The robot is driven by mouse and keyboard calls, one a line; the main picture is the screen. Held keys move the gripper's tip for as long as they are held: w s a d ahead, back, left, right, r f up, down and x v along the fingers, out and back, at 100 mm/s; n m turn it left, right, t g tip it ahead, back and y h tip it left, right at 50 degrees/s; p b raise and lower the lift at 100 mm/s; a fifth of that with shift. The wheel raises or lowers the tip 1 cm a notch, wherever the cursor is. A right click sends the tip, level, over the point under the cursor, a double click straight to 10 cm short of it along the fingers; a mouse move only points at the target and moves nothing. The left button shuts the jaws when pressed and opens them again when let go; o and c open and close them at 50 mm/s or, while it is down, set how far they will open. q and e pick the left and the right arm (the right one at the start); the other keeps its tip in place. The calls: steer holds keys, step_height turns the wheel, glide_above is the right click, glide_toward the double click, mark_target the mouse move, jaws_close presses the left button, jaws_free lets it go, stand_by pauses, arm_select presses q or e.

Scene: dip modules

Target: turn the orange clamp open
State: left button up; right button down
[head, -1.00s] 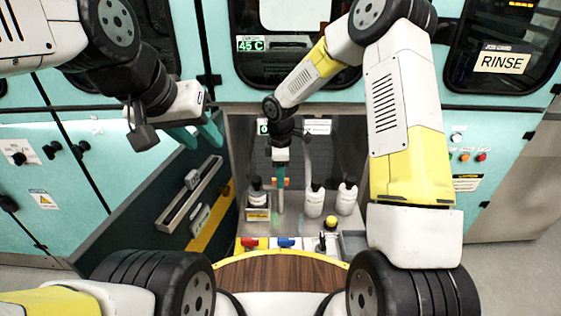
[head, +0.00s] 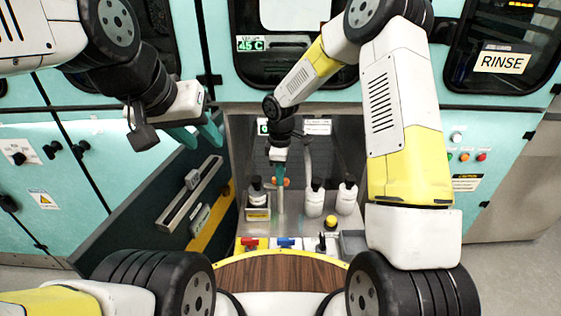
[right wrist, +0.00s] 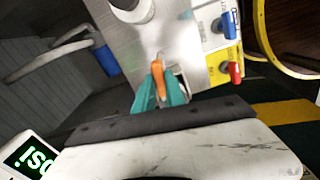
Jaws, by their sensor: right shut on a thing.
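The orange clamp (right wrist: 158,80) is a slim lever between the teal fingers of my right gripper (right wrist: 160,97) in the right wrist view. The gripper is shut on it. In the head view, my right gripper (head: 281,179) reaches down into the recessed bay, with a small orange part of the clamp (head: 287,182) showing beside its fingers. The fingers hide much of the clamp, so its exact angle is hard to tell. My left gripper (head: 196,138) is at the left with its teal fingers apart and empty, away from the clamp.
A dark-capped bottle (head: 257,191) stands left of my right gripper. Two white bottles (head: 314,200) (head: 346,197) stand to its right. A yellow knob (head: 331,222) and red (head: 249,241) and blue (head: 285,242) valve handles are at the front. Bay walls close in on both sides.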

steer(key=m, duration=1.2)
steer(key=shift+m, duration=2.2)
steer(key=c, duration=1.4)
jaws_free()
steer(key=shift+r, duration=0.1)
